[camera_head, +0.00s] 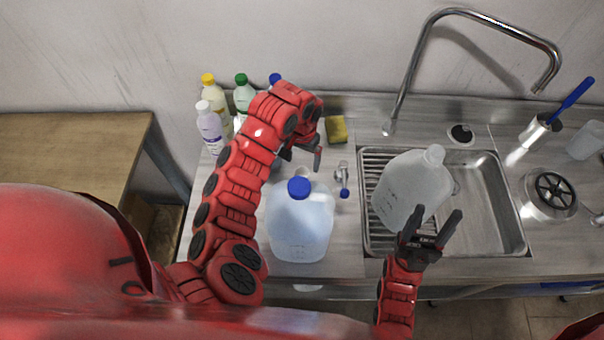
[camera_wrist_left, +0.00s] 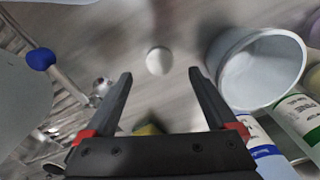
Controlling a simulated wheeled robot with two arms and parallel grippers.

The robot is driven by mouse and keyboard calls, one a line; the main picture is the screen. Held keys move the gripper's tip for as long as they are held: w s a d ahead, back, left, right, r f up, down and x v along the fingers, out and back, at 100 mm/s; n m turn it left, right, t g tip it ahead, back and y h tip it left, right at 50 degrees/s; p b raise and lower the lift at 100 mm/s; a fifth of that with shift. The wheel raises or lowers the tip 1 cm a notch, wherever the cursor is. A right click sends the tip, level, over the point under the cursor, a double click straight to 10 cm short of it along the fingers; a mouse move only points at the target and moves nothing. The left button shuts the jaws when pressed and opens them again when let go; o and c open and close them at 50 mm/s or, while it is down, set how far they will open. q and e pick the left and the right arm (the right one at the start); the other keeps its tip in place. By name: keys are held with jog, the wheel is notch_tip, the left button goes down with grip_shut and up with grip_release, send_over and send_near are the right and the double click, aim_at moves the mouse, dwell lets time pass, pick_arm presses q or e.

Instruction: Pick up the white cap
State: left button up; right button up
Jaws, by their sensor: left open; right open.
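The white cap (camera_wrist_left: 159,60) is small and round and lies on the steel counter. In the left wrist view it shows just beyond the gap between the two fingertips. In the head view it is a small pale shape (camera_head: 302,172), partly hidden by the gripper. My left gripper (camera_head: 302,158) is open and empty, pointing down above the counter near the cap; its fingers also show in the left wrist view (camera_wrist_left: 161,74). My right gripper (camera_head: 436,215) is open and empty in front of a translucent drum (camera_head: 408,188) standing over the sink.
A blue-capped drum (camera_head: 299,222) stands just in front of the left gripper. A grey open container (camera_wrist_left: 256,68) is close to the left fingers. Bottles (camera_head: 211,130), a sponge (camera_head: 336,129) and a small tap (camera_head: 343,176) are nearby. The sink (camera_head: 490,205) and faucet (camera_head: 420,45) are right.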

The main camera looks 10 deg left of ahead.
aim_at(302, 172)
pick_arm(q)
notch_tip(302, 172, down, 4)
jog(key=shift+p, duration=1.1)
jog(key=shift+s+f, duration=0.1)
jog(key=shift+f, duration=0.35)
jog(key=c, duration=1.4)
